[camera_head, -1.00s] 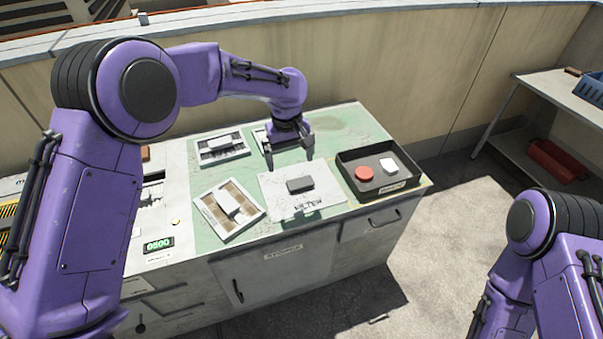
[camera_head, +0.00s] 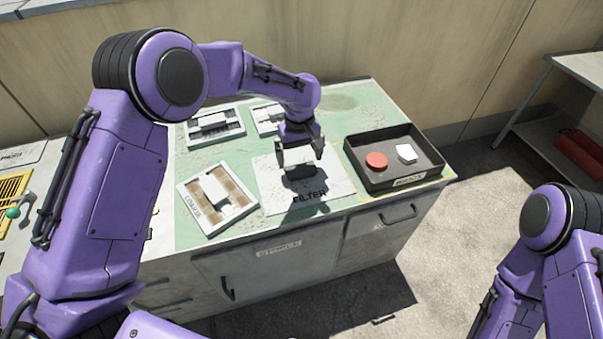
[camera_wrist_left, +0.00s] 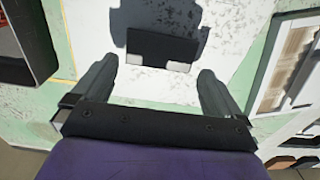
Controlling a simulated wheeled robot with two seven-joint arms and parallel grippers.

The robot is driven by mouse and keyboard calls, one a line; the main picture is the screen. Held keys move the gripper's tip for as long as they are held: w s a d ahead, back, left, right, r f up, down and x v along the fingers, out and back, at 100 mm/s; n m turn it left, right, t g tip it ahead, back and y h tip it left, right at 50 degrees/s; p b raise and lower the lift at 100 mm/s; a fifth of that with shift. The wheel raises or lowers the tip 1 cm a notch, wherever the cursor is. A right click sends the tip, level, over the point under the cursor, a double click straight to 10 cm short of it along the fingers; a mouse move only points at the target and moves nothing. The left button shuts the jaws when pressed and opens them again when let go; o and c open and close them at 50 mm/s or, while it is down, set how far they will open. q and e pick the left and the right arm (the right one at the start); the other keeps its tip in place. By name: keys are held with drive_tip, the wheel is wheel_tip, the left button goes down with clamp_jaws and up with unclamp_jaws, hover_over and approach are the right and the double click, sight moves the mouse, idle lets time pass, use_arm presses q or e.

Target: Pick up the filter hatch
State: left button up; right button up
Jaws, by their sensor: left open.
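The filter hatch (camera_head: 335,187) is a pale, worn flat plate marked FILTER, lying on the green top of the cabinet. A dark block handle (camera_head: 300,173) stands on its middle. My left gripper (camera_head: 302,158) points down over the handle, open. In the left wrist view the handle (camera_wrist_left: 160,45) lies ahead of and between the two spread fingers (camera_wrist_left: 155,68), with a gap on each side. The hatch's pale surface (camera_wrist_left: 235,40) shows around it. I cannot tell how high the fingertips are above the plate. My right gripper is out of view; only my right arm shows.
A black tray (camera_head: 376,182) with a red disc (camera_head: 376,160) and a white piece (camera_head: 406,153) stands right of the hatch. A framed panel (camera_head: 190,203) lies to its left, and more panels (camera_head: 214,124) lie behind. A shelf (camera_head: 585,70) stands far right.

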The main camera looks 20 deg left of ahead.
sight(301, 169)
use_arm(q)
drive_tip(key=f, duration=0.2)
drive_tip(key=s+f, duration=0.1)
drive_tip(key=shift+d+f, duration=0.3)
drive_tip(key=shift+w+f, duration=0.1)
drive_tip(key=shift+f, duration=0.05)
drive_tip(key=c, duration=1)
drive_tip(key=shift+r, duration=0.2)
